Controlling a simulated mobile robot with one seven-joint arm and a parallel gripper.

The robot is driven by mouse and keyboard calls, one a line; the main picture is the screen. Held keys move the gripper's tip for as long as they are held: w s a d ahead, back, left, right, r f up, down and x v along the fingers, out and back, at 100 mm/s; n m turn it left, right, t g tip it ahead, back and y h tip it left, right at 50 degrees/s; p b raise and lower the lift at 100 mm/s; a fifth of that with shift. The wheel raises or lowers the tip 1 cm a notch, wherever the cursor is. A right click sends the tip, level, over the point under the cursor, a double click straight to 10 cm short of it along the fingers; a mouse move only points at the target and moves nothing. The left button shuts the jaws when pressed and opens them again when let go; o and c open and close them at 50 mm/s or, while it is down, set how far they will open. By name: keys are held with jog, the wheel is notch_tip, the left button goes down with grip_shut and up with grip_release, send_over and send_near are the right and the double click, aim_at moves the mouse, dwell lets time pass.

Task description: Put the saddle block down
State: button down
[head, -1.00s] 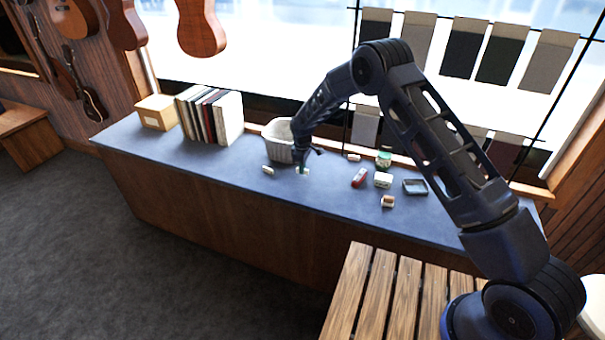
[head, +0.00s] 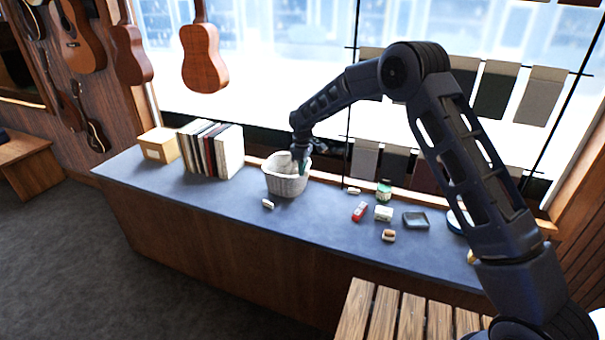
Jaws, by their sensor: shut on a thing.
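My gripper (head: 301,163) points down at the right side of the woven light-grey basket (head: 284,184) on the blue-topped counter. Its fingertips are at or just inside the basket's rim. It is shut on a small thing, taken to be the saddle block. The held block is hidden by the fingers and basket, so I cannot tell whether it touches the inside.
To the right are a red item (head: 360,211), a white box (head: 383,213), a green-lidded jar (head: 384,190), a dark tray (head: 416,220) and a small brown-and-white piece (head: 388,235). Books (head: 212,150) stand left.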

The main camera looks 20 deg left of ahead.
jog(key=w+d+f, duration=0.1)
jog(key=w+d, duration=0.5)
jog(key=d, duration=0.3)
jog(key=w+d+f, duration=0.1)
jog(key=w+d, duration=0.4)
jog(key=d, duration=0.3)
jog(key=w+d+f, duration=0.1)
jog(key=w+d, duration=0.2)
jog(key=d, duration=1.3)
jog(key=w+d+f, duration=0.1)
jog(key=w+d, duration=0.2)
jog(key=d, duration=1.3)
jog(key=s+d+f, duration=0.2)
jog(key=s+d, duration=0.1)
jog(key=d, duration=1.4)
jog(key=shift+m, duration=0.3)
jog(key=shift+f, duration=5.25)
jog(key=c, duration=1.4)
grip_release()
jog(key=shift+c, duration=0.2)
